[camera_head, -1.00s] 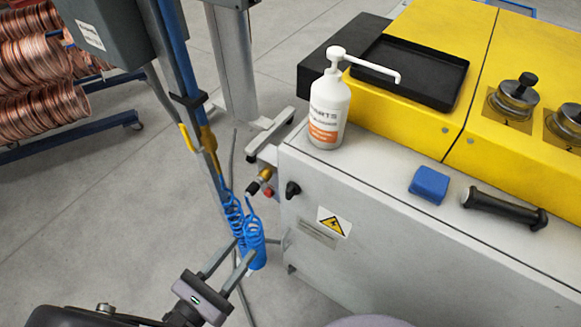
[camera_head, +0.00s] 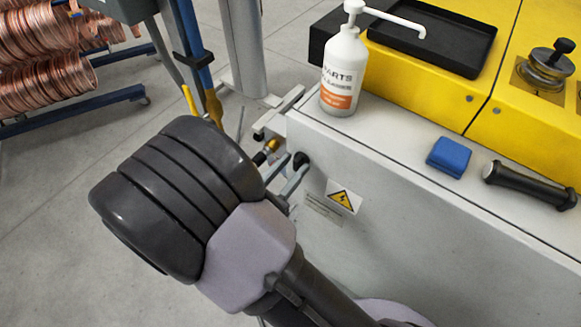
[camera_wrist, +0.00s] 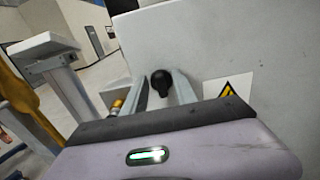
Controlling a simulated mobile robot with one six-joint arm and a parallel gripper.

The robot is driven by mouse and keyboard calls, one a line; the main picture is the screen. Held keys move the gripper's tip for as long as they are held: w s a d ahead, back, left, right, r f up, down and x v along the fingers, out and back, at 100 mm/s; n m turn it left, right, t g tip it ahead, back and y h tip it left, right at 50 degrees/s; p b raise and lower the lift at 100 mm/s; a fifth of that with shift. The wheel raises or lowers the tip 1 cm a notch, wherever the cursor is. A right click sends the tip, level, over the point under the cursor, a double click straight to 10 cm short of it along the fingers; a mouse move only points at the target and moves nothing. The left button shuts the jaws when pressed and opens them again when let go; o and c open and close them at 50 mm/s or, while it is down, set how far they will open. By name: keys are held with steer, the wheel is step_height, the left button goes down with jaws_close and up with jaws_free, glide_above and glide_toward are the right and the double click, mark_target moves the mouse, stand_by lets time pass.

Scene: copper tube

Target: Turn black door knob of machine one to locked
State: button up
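The black door knob (camera_head: 302,160) is on the upper left of the pale grey front panel of the machine (camera_head: 420,225), left of a yellow warning sign. In the wrist view the knob (camera_wrist: 161,80) shows between and beyond my two fingers, its lever part pointing downward and slightly right. My gripper (camera_head: 294,164) is open and close in front of the knob, with a finger on either side of it in the wrist view (camera_wrist: 160,88). A gap shows on both sides of the knob. I cannot tell whether the fingertips reach past it.
A brass fitting (camera_head: 271,146) sits just left of the knob. Copper coils (camera_head: 45,85) are at the far left.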

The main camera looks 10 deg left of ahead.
jaws_close()
steer(key=shift+r+p, duration=0.15)
steer(key=shift+p, duration=0.45)
steer(key=n+p, duration=0.2)
steer(key=p, duration=0.1)
steer(key=shift+r, duration=0.2)
steer(key=n+p, duration=0.6)
steer(key=a+f+n+p, duration=0.1)
steer(key=n+p, duration=0.2)
steer(key=n, duration=0.1)
steer(key=shift+w, duration=0.15)
steer(key=n+p, duration=0.1)
steer(key=n, duration=0.1)
steer(key=n+p, duration=0.1)
steer(key=n, duration=0.2)
steer(key=shift+f+n, duration=0.3)
steer(key=shift+f, duration=0.1)
